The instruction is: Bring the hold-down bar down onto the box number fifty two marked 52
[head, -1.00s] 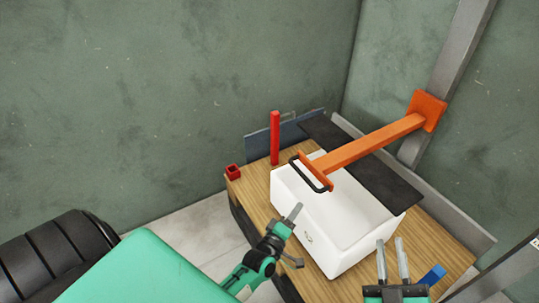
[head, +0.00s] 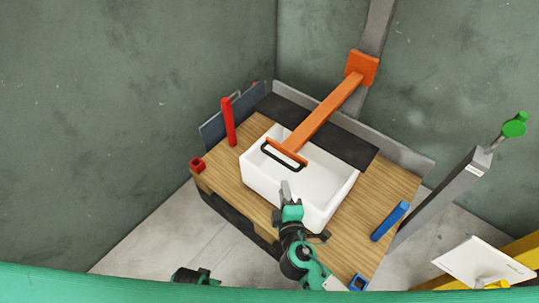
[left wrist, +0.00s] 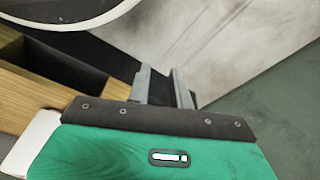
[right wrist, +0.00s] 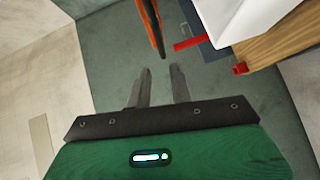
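The white open box (head: 258,181) stands on the wooden table; I cannot read a 52 on it. The orange hold-down bar (head: 325,110) reaches from an orange bracket on a grey post over the box. Its dark loop handle (head: 272,157) is at the bar's front end, above the box's back left part. I cannot tell whether the bar touches the box. My right gripper (head: 285,190) is by the box's near wall, apart from the handle. Its fingers (right wrist: 161,70) are open and empty in the right wrist view. My left gripper (left wrist: 162,72) is open and empty.
A red post (head: 228,122) and a small red block (head: 197,164) are left of the box. A grey post with a green knob (head: 514,125) stands further right.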

